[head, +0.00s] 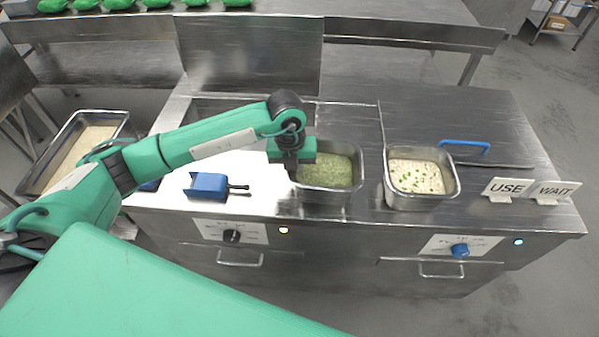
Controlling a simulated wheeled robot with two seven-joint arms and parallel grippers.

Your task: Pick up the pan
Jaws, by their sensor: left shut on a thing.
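A steel pan (326,197) with green, grainy contents stands at the middle of the steel counter. My left gripper (292,172) reaches down at the pan's left side and is shut on its rim. The fingertips are partly hidden against the pan wall, and I cannot tell whether the pan is clear of the counter. A second steel pan (412,203) with pale rice and green bits stands to the right, apart from the gripper. My right gripper is not in view.
A blue scoop (208,186) lies left of the gripper. A blue handle (464,146) and USE and WAIT signs (507,190) are at the right. A tray of pale grain (112,127) stands far left. Green bundles (186,2) line the back shelf.

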